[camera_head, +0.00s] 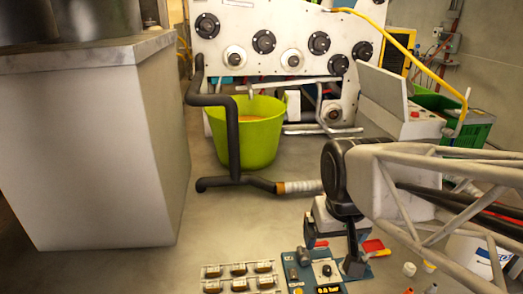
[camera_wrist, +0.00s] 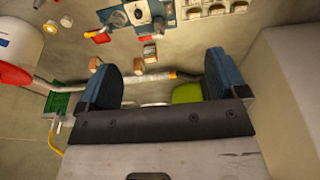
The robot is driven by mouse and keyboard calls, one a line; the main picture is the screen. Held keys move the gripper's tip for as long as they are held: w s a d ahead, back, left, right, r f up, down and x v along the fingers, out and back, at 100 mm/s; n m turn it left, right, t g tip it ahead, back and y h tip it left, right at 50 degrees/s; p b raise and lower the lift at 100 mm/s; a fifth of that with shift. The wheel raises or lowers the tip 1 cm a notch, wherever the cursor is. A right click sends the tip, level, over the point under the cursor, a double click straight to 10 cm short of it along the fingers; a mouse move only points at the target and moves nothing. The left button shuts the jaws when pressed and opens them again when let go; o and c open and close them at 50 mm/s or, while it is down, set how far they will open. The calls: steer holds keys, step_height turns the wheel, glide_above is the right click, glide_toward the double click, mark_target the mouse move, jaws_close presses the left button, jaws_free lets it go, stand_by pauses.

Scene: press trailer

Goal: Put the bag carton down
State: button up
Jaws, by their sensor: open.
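I cannot tell for sure which thing is the bag carton; none with that look stands out clearly. My gripper (camera_head: 338,250) is at the lower middle of the head view, over or near a blue panel (camera_head: 293,262) with gauges and knobs. In the wrist view my gripper (camera_wrist: 160,72) shows two blue-grey fingers spread wide apart, with nothing held between them. A small pale and brown block (camera_wrist: 150,52) shows beyond the gap between the fingers. Its contact with the surface under it is not clear.
A red piece (camera_head: 373,246) and a cream cup (camera_head: 409,268) are at right. A lime bucket (camera_head: 262,150), black pipe (camera_head: 232,135) and large grey cabinet (camera_head: 105,150) stand farther back.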

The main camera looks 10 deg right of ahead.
steer(key=shift+s+a+f, duration=0.1)
steer(key=shift+s, duration=0.85)
steer(key=shift+s+a+f, duration=0.1)
steer(key=shift+s, duration=0.8)
